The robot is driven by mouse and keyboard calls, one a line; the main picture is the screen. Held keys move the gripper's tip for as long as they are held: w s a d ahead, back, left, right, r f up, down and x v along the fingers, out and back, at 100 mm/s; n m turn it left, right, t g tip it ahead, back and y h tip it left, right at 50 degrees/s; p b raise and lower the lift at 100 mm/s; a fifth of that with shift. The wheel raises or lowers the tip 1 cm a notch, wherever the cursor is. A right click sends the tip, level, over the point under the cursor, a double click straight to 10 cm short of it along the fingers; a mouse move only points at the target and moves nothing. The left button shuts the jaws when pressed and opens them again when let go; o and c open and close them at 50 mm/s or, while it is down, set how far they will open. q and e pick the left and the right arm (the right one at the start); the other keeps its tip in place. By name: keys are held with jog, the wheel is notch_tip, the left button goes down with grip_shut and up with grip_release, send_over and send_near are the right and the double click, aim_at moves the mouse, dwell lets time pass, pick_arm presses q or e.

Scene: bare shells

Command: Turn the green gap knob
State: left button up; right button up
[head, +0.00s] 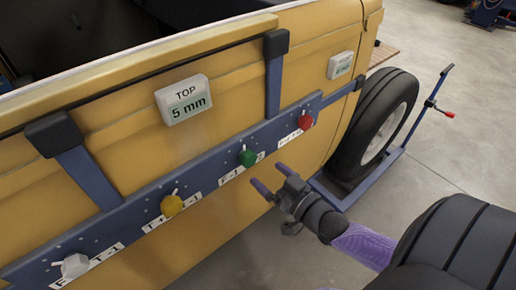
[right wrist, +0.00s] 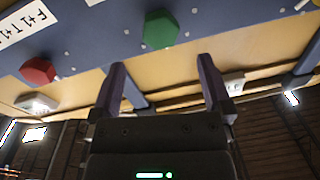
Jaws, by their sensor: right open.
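The green knob (head: 247,158) sits on a blue bar (head: 140,206) fixed across the yellow body panel, between a yellow knob (head: 172,205) and a red knob (head: 305,121). My right gripper (head: 269,180) is open and empty, a little to the right of and below the green knob in the head view. In the right wrist view the green knob (right wrist: 160,30) shows as a hexagon beyond and between the two purple fingers (right wrist: 162,85), apart from them. The red knob (right wrist: 38,71) is at the left there. My left gripper is not in view.
A white knob (head: 75,266) is at the bar's near left end. A display (head: 184,100) reads "TOP 5 mm"; another small display (head: 340,65) is further right. A wheel (head: 376,122) stands on a blue dolly (head: 341,193) at the right. Bare floor lies below the panel.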

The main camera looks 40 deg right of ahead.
aim_at(252, 162)
jog(key=w, duration=0.3)
jog(key=w+b, duration=0.1)
jog(key=w, duration=0.1)
jog(key=shift+w+a+f, duration=0.2)
jog(key=shift+w+a, duration=0.15)
jog(key=shift+a, duration=0.05)
jog(key=shift+w+a, duration=0.1)
jog(key=shift+w, duration=0.25)
jog(key=shift+w+r, duration=0.1)
jog(key=shift+w, duration=0.2)
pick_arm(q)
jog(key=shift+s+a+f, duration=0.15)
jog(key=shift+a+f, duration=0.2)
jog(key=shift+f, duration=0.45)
pick_arm(e)
jog(key=shift+c, duration=1.2)
jog(key=c, duration=1)
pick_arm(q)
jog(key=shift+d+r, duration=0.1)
